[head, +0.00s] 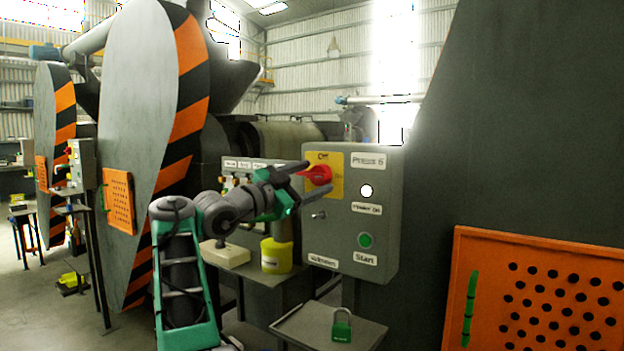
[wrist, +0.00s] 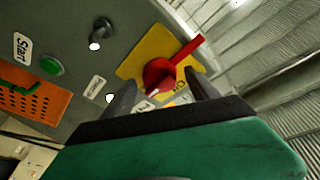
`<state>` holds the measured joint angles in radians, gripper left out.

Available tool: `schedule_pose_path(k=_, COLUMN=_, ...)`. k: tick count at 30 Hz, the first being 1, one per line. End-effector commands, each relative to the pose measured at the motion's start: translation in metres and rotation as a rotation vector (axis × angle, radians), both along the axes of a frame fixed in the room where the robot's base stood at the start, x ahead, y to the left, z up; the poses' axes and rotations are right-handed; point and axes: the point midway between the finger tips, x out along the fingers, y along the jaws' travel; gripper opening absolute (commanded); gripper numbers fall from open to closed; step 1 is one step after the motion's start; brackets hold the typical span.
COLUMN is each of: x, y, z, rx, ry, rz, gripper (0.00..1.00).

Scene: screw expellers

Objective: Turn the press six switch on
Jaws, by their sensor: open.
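The press six switch (head: 318,174) is a red rotary handle on a yellow plate, high on the left of a grey control box (head: 384,235) labelled "Press 6". In the wrist view the red switch (wrist: 160,74) sits beyond the gap between my fingers, its handle pointing to the upper right. My gripper (head: 308,181) is open, its two dark fingers pointing at the switch. In the wrist view my gripper (wrist: 163,92) has a finger on either side of the switch. I cannot tell whether a finger touches it. Lettering on the plate is partly hidden.
The box also has a white lamp (head: 366,191) over a "Power On" label, a green start button (head: 365,240) and a small key switch (head: 318,216). A green padlock (head: 341,327) stands on a shelf below. A yellow container (head: 276,256) stands left of the box. An orange perforated panel (head: 540,240) is at right.

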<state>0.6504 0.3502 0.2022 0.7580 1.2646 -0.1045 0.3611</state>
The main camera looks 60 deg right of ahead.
Motion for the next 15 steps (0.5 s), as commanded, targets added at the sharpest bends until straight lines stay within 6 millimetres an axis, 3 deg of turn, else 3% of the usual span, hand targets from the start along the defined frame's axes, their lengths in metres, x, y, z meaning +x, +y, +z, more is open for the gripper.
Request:
schedule_pose_path(k=9, x=0.023, y=0.055, z=-0.011, rx=-0.001, ry=-0.001, rz=0.005, gripper=0.69)
schedule_pose_path(k=15, x=0.027, y=0.069, z=-0.013, rx=-0.002, ry=0.000, rz=0.000, gripper=0.69)
